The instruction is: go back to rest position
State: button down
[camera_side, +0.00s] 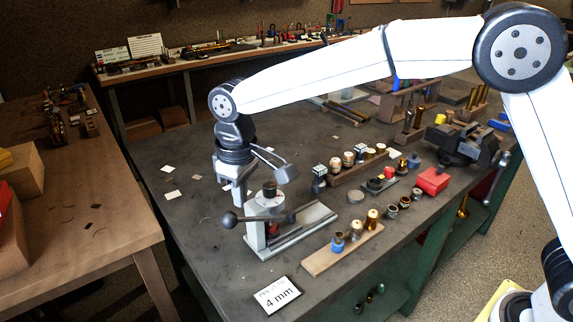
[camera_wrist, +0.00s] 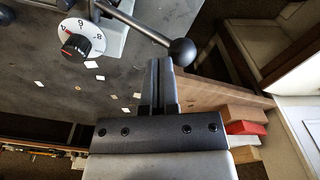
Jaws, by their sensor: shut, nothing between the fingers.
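My gripper (camera_side: 236,198) hangs from my arm in the side view, fingers pointing down, just above and left of a small metal bench device. In the wrist view the two dark fingers (camera_wrist: 158,66) lie together with nothing between them. The bench device (camera_side: 315,218) has a lever with a black ball knob (camera_side: 229,219); the knob also shows in the wrist view (camera_wrist: 182,51), close to the fingertips. A white dial with a black and red knob (camera_wrist: 76,46) shows at the upper left of the wrist view. I cannot tell whether the fingers touch the lever.
A card reading "4 mm" (camera_side: 276,295) lies at the bench's front. A wooden block with fittings (camera_side: 342,250) stands right of the device. A vise (camera_side: 463,143) and red box (camera_side: 433,181) are farther right. The bench's left part holds only small paper scraps.

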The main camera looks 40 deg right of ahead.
jog(key=s+d+f+m+t, duration=0.1)
jog(key=s+d+f, duration=0.3)
jog(key=s+d, duration=0.5)
jog(key=s+d+f+m+t, duration=0.1)
jog(key=s+d+f+m, duration=0.3)
jog(key=s+d, duration=0.4)
jog(key=d+f, duration=0.1)
jog(key=d, duration=0.5)
jog(key=shift+s+d+f, duration=0.25)
jog(key=shift+s+d, duration=0.05)
jog(key=shift+s, duration=0.05)
